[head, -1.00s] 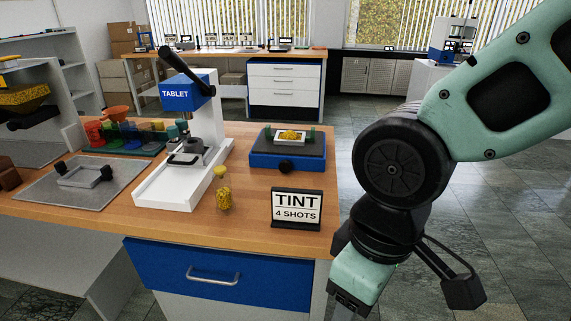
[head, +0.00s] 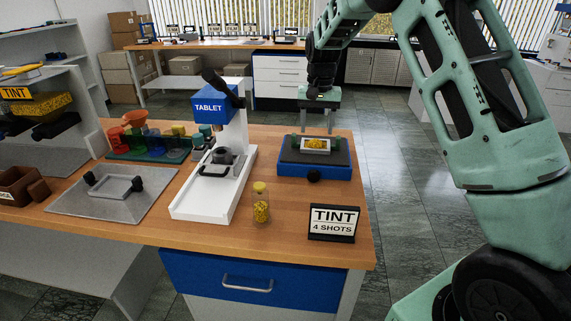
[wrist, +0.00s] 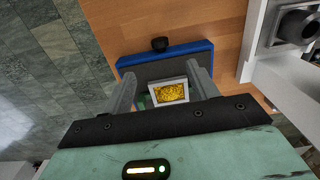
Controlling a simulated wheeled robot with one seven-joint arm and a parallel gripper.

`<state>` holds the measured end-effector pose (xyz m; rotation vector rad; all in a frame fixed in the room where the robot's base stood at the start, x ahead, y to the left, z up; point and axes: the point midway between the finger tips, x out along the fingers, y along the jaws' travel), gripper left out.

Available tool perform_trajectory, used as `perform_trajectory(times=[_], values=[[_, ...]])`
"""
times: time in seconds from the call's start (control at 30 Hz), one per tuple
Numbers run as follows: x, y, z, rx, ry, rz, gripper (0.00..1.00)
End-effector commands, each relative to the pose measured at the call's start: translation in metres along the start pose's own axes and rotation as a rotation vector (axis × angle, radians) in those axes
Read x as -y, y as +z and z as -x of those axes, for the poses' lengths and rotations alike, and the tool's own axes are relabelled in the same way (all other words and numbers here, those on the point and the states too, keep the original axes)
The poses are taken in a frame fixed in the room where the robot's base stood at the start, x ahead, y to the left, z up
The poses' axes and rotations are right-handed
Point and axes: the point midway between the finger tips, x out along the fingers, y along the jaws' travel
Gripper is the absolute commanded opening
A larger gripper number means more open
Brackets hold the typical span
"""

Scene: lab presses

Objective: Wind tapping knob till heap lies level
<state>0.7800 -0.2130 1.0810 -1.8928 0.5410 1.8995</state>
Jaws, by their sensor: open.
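The blue tapper (head: 300,169) with a dark top sits near the right edge of the bench. Its black tapping knob (head: 313,175) sticks out of the front face; it also shows in the wrist view (wrist: 160,43). A small pale tray on the dark top holds the yellow heap (head: 316,143), which also shows in the wrist view (wrist: 172,93). Whether the heap is level is too small to tell. My gripper (head: 319,130) points down above the back of the tapper, open and empty, with its fingers (wrist: 163,76) apart.
Left of the tapper stands the white tablet press (head: 205,195) with a blue head. A yellow-filled jar (head: 261,205) and the TINT 4 SHOTS sign (head: 333,223) stand in front. Bare wood lies between the sign and the tapper.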

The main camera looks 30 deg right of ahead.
Motion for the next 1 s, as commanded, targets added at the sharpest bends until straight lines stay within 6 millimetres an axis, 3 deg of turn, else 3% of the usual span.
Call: perform_trajectory(times=[0.1,0.27,0.8,1.0], values=[[-0.011,-0.012,-0.003,-0.003,0.012,-0.031,0.59],[-0.011,-0.012,-0.019,-0.002,0.013,-0.031,0.59],[-0.011,-0.012,-0.129,-0.001,0.012,-0.029,0.59],[-0.011,-0.012,-0.159,-0.003,0.011,-0.028,0.59]])
